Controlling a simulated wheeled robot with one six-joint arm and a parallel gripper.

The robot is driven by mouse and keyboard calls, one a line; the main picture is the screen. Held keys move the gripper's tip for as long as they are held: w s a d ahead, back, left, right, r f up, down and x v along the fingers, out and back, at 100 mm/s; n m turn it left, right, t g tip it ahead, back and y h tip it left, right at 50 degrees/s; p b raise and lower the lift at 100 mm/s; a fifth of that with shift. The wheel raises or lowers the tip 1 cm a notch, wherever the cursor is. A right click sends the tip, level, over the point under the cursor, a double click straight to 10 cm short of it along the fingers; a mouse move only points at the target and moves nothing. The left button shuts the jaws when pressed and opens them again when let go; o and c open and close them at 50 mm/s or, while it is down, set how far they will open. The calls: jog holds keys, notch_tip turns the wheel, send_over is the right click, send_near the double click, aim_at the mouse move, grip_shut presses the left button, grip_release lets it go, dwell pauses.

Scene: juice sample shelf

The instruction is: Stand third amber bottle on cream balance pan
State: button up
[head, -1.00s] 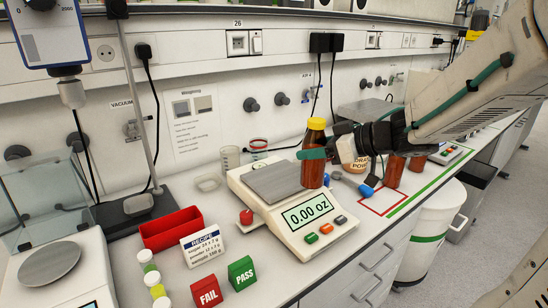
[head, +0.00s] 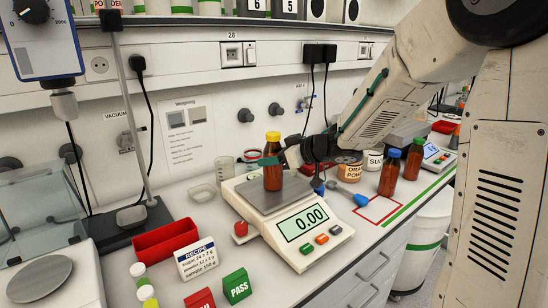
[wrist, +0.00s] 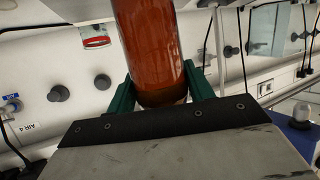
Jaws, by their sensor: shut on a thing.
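An amber bottle with a yellow cap (head: 272,172) is upright over the metal pan (head: 252,197) of the cream balance (head: 272,232). My gripper (head: 270,161) is shut on it, its green fingers around the upper body. The bottle's base looks at or just above the pan; I cannot tell whether it touches. The balance display reads 0.00. In the wrist view the amber bottle (wrist: 148,45) fills the space between the green fingers (wrist: 160,92). Two other amber bottles, blue-capped (head: 389,174) and green-capped (head: 413,160), stand to the right.
A red bin (head: 166,239), a recipe card (head: 196,258) and a green PASS block (head: 237,286) are left of the balance. A red-outlined square (head: 378,211) on the bench is empty.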

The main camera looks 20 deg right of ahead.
jog(key=shift+f, duration=0.1)
jog(key=o, duration=1.1)
jog(key=shift+o, duration=0.2)
